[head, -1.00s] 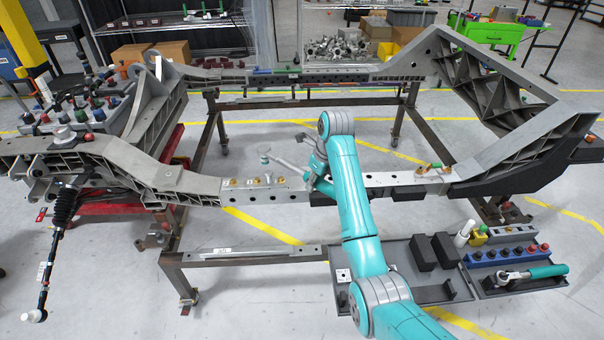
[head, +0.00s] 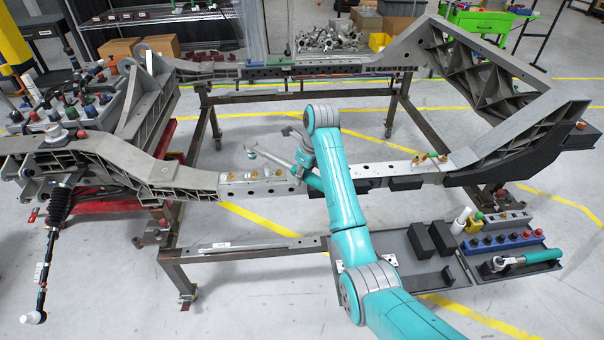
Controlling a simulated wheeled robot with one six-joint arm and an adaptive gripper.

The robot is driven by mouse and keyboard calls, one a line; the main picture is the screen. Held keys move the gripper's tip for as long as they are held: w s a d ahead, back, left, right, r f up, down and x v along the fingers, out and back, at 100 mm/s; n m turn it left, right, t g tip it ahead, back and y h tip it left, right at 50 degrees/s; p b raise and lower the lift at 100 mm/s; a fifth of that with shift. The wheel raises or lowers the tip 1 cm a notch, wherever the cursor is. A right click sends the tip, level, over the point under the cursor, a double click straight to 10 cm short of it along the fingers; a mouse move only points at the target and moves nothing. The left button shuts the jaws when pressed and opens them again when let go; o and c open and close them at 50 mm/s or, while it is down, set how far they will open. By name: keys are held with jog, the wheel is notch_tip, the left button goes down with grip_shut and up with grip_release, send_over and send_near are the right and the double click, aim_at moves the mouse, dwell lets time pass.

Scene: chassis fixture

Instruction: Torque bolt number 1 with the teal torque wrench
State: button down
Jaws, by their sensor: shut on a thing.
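My gripper (head: 305,165) is shut on a wrench with a long silver shaft (head: 281,160) and a bit of teal at its near end. My arm partly hides the grip. The wrench head (head: 251,154) points left and appears held above the near rail, apart from it. Several brass-coloured bolts (head: 255,174) sit on a pale plate on that rail, left of my gripper; their numbers cannot be read. Another wrench with a teal handle and silver head (head: 522,259) lies in the black tray at the right.
The grey chassis frame (head: 190,180) stands on a brown steel stand. Its near rail continues right under my arm, with brass fittings (head: 428,158). Open floor lies inside the frame.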

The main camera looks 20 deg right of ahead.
jog(key=shift+s+d+x, duration=0.1)
jog(key=shift+s+x, duration=0.1)
jog(key=shift+x, duration=0.7)
jog(key=shift+s+d+x, duration=0.1)
jog(key=shift+s+x, duration=0.1)
jog(key=shift+x, duration=0.75)
jog(key=shift+s+d+x, duration=0.1)
jog(key=shift+s+x, duration=0.1)
jog(key=shift+x, duration=1.85)
jog(key=shift+s+a+f+m, duration=0.1)
jog(key=shift+s+a+m, duration=0.45)
jog(key=shift+a, duration=0.35)
jog(key=shift+s+a, duration=0.1)
jog(key=shift+a, duration=0.2)
jog(key=shift+s+a+m, duration=0.2)
jog(key=shift+a+m, duration=0.25)
jog(key=shift+a, duration=0.2)
jog(key=shift+s+a, duration=0.1)
jog(key=shift+a, duration=0.25)
jog(key=shift+s+a+m+t+h, duration=0.15)
jog(key=shift+a+m+t+h, duration=0.15)
jog(key=shift+a+m, duration=0.3)
